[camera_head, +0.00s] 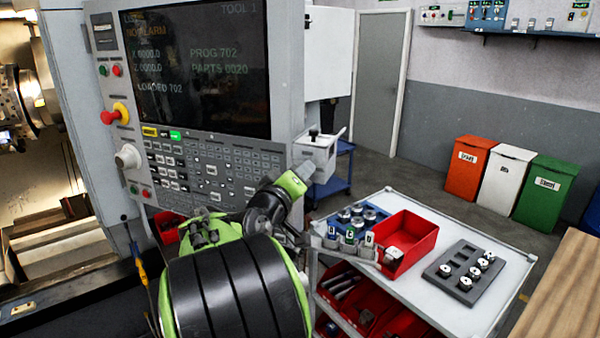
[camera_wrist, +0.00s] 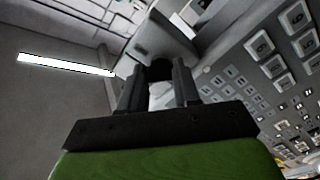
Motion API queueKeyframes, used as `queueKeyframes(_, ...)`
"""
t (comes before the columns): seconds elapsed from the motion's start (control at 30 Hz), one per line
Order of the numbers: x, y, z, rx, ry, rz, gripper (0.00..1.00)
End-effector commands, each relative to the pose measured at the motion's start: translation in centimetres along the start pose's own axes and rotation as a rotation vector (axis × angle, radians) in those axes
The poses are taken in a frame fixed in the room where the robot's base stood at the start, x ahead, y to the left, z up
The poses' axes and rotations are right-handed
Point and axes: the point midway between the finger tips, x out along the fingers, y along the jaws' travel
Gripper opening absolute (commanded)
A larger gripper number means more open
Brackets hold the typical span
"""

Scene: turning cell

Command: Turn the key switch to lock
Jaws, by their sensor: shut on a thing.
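The grey box (camera_head: 318,155) stands on the right side of the machine's control panel, with a small black knob (camera_head: 313,132) on top. My gripper (camera_head: 304,170) reaches up against the box's near side. In the wrist view my gripper (camera_wrist: 160,82) has its two dark fingers close together. They are shut on a dark, rounded part, seemingly the key switch (camera_wrist: 160,68), at the box's face. A pale patch shows between the fingers. The key's markings and its angle are hidden in both views.
The control panel's keypad (camera_head: 215,170) is close to the left of my wrist; its keys also fill the right of the wrist view (camera_wrist: 285,60). Below right is a white cart (camera_head: 455,315) with a red bin (camera_head: 408,228) and a dark tool block (camera_head: 466,285).

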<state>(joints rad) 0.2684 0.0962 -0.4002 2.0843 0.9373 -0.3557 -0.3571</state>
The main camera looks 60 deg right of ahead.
Motion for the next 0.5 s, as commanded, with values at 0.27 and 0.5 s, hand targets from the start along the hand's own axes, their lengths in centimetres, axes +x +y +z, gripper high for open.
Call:
queueKeyframes(0.27,-0.02,0.06,-0.12,-0.266,-0.002,-0.004,0.01)
queueKeyframes(0.5,-0.03,0.09,-0.1,-0.473,-0.002,-0.004,0.01)
